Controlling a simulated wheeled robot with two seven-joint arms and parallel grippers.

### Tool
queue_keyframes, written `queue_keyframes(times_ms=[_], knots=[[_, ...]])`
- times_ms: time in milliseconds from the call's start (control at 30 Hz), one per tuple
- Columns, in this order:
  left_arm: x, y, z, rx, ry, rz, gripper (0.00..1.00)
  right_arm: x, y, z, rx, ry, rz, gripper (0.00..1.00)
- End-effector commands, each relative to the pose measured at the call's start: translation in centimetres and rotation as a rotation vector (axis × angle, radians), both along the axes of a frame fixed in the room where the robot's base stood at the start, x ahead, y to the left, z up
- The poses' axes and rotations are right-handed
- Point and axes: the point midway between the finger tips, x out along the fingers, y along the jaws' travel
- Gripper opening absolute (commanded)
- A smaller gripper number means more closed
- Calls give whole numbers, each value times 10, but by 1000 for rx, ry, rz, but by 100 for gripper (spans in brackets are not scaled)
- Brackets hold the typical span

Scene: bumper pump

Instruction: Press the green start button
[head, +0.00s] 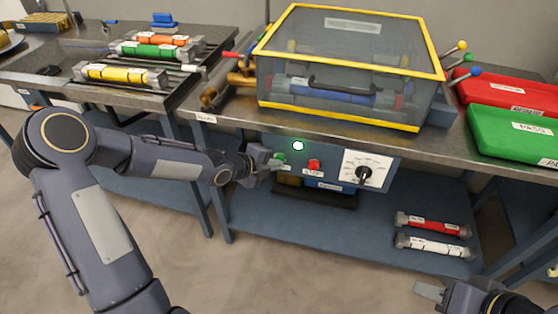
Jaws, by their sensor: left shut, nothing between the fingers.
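The green start button (281,156) is on the blue control panel (335,149) under the front edge of the bench. My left gripper (275,163) is shut and empty, with its fingertips at the green button and partly covering it. I cannot tell whether the tips touch it or whether it is pushed in. A small round lamp (297,146) above and right of the button glows white with a green halo. My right gripper (430,291) is at the bottom right, well away from the panel; its opening is unclear.
A yellow-framed clear cover (350,65) stands on the bench over a blue cylinder. Red (510,92) and green (518,135) trays are at the right. A lower shelf holds red and white cylinders.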

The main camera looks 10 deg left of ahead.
Motion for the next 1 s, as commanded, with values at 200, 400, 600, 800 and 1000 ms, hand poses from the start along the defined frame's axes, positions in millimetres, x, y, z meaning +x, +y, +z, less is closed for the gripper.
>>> queue_keyframes(times_ms=[200, 400, 600, 800, 1000], knots=[[1, 0, 0, -1, -1, 0, 0, 0, 0, 0, 0, 0, 0, 36], [-2, 0, 0, 1, -2, 0, 0, 0, 0, -1, 0, 0, 0, 36], [-12, 1, -1, 2, -2, 1, 0, 0, 0, -6, 0, 0, 0, 36], [-18, 1, 0, 0, 0, 1, 0, 0, 0, -8, 0, 0, 0, 36], [-18, 1, 0, -1, 0, 1, 0, 0, 0, -8, 0, 0, 0, 36]])
